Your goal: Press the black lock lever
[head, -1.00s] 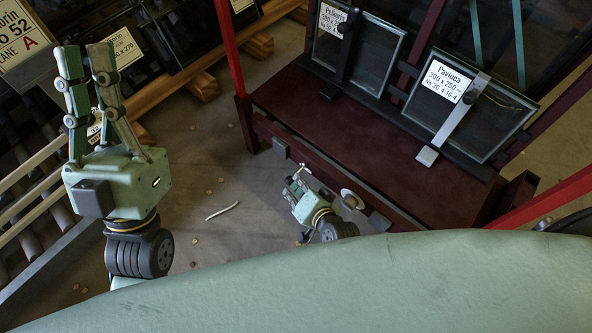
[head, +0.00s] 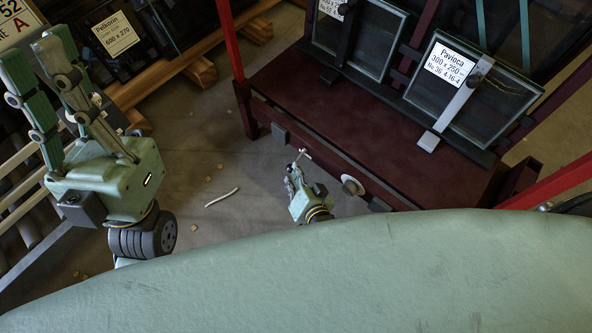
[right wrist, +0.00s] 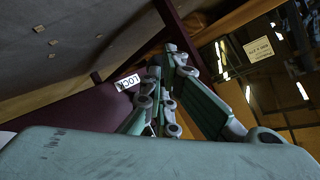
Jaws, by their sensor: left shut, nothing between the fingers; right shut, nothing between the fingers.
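A white LOCK label (right wrist: 127,82) sits on the dark red frame in the right wrist view, just left of my right fingers. I cannot make out the black lock lever for certain; my fingers cover part of that area. My right gripper (head: 295,168) is shut and empty, close to the front of the dark red frame (head: 335,115) in the head view. It also fills the middle of the right wrist view (right wrist: 168,60). Whether it touches anything there I cannot tell. My left gripper (head: 36,50) is shut and empty, raised at the far left, away from the frame.
Two glass panes lean on the frame; the right pane (head: 505,105) has a pale bar (head: 455,105), the left a black bar (head: 347,50). A red post (head: 227,40) rises at the frame's left. Wood scraps lie on the floor (head: 225,165) between my arms.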

